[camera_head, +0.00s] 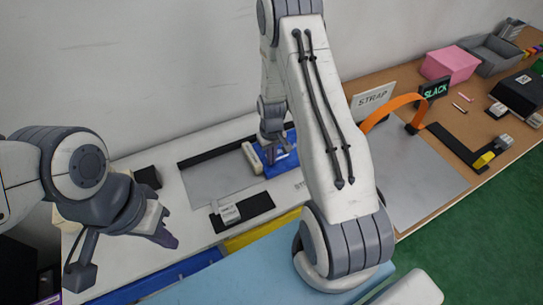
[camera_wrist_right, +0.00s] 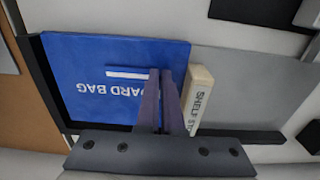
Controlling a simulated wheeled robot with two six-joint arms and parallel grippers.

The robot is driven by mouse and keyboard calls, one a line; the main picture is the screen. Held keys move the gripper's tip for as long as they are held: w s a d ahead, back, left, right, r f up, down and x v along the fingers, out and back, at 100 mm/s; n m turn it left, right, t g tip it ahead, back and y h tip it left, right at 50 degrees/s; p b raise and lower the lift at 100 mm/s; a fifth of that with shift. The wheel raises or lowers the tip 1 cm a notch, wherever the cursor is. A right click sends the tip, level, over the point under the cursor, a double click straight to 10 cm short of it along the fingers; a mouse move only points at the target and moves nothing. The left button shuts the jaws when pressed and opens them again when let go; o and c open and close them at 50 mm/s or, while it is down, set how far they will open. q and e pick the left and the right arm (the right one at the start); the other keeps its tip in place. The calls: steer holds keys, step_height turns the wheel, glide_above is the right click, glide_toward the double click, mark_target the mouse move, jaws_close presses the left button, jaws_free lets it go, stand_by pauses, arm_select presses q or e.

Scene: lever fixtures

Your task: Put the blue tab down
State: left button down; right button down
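A flat blue panel lettered in white (camera_wrist_right: 90,75), partly readable as "ARD BAG", lies in a dark-edged fixture in the right wrist view; it also shows in the head view (camera_head: 282,160). A white slot or strip (camera_wrist_right: 128,74) crosses it. My right gripper (camera_wrist_right: 160,75) is over the panel's right part, its fingers close together. I see no separate tab between them; the fingers hide that spot. In the head view my right gripper (camera_head: 272,148) is over the panel. My left gripper (camera_head: 167,238) hangs at the left, away from the panel; its finger gap is unclear.
A cream "SHELF" block (camera_wrist_right: 201,100) stands just right of my right fingers, beside a grey plate (camera_wrist_right: 240,85). A small light block (camera_head: 229,213) sits on a black pad in front. An orange strap (camera_head: 393,107), a pink box (camera_head: 450,64) and a grey bin (camera_head: 490,54) are further right.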

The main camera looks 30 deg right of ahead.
steer(key=shift+f, duration=0.1)
steer(key=c, duration=1.1)
jaws_free()
